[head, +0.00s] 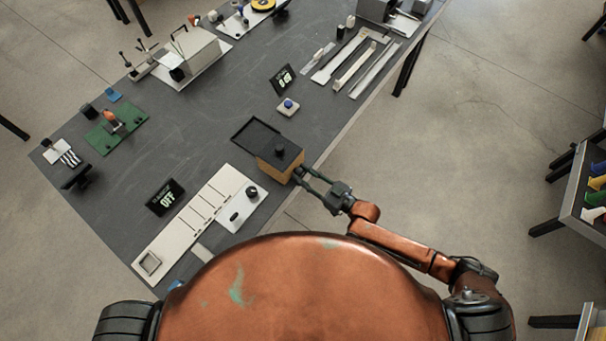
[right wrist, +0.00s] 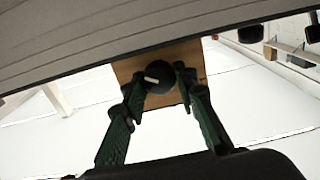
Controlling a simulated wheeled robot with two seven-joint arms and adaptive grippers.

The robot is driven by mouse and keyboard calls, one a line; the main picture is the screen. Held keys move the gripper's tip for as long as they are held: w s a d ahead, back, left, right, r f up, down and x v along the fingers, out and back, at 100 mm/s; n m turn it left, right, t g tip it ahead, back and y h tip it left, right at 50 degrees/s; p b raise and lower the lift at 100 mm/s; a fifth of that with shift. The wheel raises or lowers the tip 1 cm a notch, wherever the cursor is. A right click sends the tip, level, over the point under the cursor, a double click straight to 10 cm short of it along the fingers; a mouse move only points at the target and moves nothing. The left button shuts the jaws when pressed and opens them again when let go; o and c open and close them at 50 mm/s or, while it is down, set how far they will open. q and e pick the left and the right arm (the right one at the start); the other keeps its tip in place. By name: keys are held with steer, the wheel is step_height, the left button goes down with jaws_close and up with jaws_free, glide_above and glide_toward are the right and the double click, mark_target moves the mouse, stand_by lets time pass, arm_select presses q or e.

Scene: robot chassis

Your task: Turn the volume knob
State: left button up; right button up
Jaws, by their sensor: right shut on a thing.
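A wooden box (head: 266,169) with a black top stands at the table's near right edge. In the right wrist view, a round black knob (right wrist: 158,82) with a pale pointer mark sits on the box's wooden face (right wrist: 128,69). I take it to be the volume knob; in the head view it is hidden. My right gripper (head: 297,173) reaches the box's right side. In the wrist view its green and black fingers (right wrist: 160,88) are either side of the knob, shut on it. The pointer mark points up and left. My left gripper is not in view.
A black tray-like lid (head: 255,133) extends behind the box. A white panel (head: 205,215) with slots and a black knob lies to its left, beside a display reading OFF (head: 166,197). A blue button (head: 288,104) stands behind.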

steer(key=m+b, duration=0.1)
steer(key=m, duration=0.4)
steer(key=shift+w+d+f+m, duration=0.1)
steer(key=shift+m, duration=0.3)
steer(key=m+b, duration=0.1)
steer(key=m, duration=0.3)
steer(key=shift+m, duration=0.4)
steer(key=o, duration=1.1)
steer(key=shift+o, duration=0.2)
